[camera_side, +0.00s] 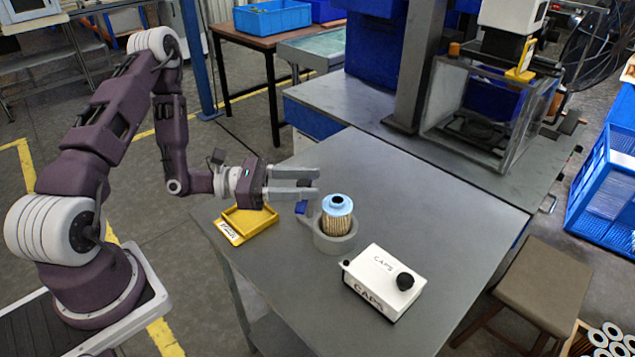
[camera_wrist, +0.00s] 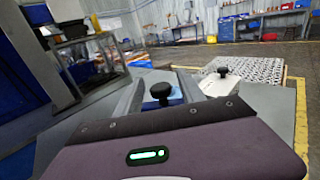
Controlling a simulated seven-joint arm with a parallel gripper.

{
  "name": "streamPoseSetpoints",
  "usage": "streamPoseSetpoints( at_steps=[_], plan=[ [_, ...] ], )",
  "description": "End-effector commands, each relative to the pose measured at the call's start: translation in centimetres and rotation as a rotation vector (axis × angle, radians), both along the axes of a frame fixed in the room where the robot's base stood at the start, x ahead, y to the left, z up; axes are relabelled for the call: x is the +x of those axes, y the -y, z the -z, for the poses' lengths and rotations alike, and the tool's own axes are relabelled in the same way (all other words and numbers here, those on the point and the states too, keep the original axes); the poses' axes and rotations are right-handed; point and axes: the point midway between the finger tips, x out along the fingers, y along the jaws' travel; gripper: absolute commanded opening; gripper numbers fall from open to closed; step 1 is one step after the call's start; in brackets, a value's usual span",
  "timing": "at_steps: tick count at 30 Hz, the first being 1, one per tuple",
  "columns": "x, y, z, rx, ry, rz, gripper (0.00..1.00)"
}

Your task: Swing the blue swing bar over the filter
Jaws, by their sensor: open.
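The filter (camera_side: 337,222), pleated and tan with a light blue top, stands upright in a round grey holder (camera_side: 335,243) on the table. A small part of the blue swing bar (camera_side: 301,207) shows at the holder's left side, not over the filter. The rest of it is hidden by my gripper (camera_side: 318,183), which is level above it with its fingers open. In the wrist view a black knob (camera_wrist: 160,92) shows between my fingers (camera_wrist: 161,88), with light blue behind it. I cannot tell whether a finger touches the knob.
A yellow tray (camera_side: 231,231) with a label sits on the table edge below my gripper. A white CAPS box (camera_side: 376,278) with a black knob stands right of the holder. The table behind the holder (camera_side: 400,190) is clear.

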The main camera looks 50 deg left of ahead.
Motion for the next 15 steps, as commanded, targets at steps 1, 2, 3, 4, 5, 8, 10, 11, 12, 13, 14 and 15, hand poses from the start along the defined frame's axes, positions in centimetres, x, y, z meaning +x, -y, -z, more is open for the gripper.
streamPoseSetpoints(
  at_steps=[1, 2, 3, 4, 5, 8, 10, 11, 12, 13, 14, 15],
  plan=[
    [-0.7, -0.9, 0.0, 0.001, -0.002, -0.005, 0.46],
    [-1.1, -1.3, 0.0, 0.001, -0.001, -0.005, 0.46],
    [-1.7, -1.8, 0.0, 0.001, -0.001, -0.005, 0.46],
    [-2.0, -2.2, 0.0, 0.002, -0.001, -0.005, 0.46],
    [-2.3, -2.5, 0.0, 0.001, 0.000, -0.004, 0.46],
    [-3.0, -3.0, 0.0, 0.001, 0.001, -0.002, 0.46],
    [-3.2, -3.1, 0.0, 0.000, 0.001, 0.000, 0.46],
    [-3.2, -3.1, 0.0, 0.000, 0.001, 0.000, 0.46],
    [-3.2, -3.1, 0.0, 0.000, 0.001, 0.000, 0.46],
    [-3.2, -3.1, 0.0, 0.000, 0.001, 0.000, 0.46],
    [-3.2, -3.1, 0.0, 0.000, 0.001, 0.000, 0.46],
    [-3.2, -3.1, 0.0, 0.000, 0.001, 0.000, 0.46]
  ],
)
